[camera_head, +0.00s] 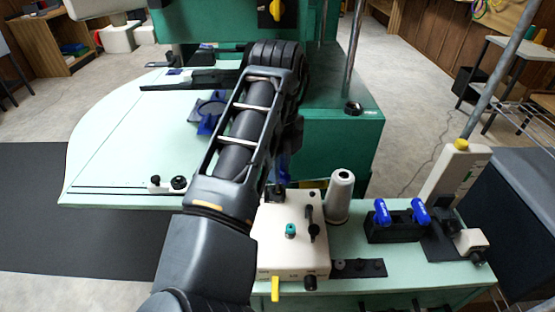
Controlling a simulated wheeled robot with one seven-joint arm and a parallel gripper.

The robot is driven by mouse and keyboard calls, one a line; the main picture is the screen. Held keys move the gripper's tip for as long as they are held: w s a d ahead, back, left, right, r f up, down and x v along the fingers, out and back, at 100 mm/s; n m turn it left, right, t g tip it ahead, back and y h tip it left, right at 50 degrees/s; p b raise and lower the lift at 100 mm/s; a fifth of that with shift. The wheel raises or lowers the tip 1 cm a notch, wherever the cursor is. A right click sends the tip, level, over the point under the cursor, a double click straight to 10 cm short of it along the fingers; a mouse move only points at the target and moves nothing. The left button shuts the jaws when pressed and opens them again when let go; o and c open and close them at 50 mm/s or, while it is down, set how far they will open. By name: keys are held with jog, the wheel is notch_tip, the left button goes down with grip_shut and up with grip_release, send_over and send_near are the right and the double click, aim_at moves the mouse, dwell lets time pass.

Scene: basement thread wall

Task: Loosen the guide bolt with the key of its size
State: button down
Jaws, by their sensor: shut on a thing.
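My arm reaches up the middle of the head view and bends down at its far end. My gripper (285,150) is mostly hidden behind my arm. It is shut on a blue-handled key (283,168), of which only a little blue shows, above the back edge of the cream box (291,255). Two more blue-handled keys, one on the left (382,212) and one on the right (420,211), stand in a black holder (394,229). A small dark block (276,194) sits at the box's back left. I cannot make out the guide bolt for certain.
A white thread cone (341,190) stands close right of the box. A green machine (345,150) rises behind, with a pale table (120,150) at left. A black strip (358,268) lies in front of the holder. A metal pole (490,75) slants at right.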

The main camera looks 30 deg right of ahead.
jog(key=shift+r+n+p, duration=0.15)
jog(key=shift+n+p, duration=2.1)
jog(key=shift+n, duration=1.15)
jog(key=shift+n+p, duration=1.3)
jog(key=shift+n, duration=1.1)
jog(key=c, duration=0.9)
grip_release()
jog(key=shift+c, duration=0.2)
jog(key=shift+r, duration=3.75)
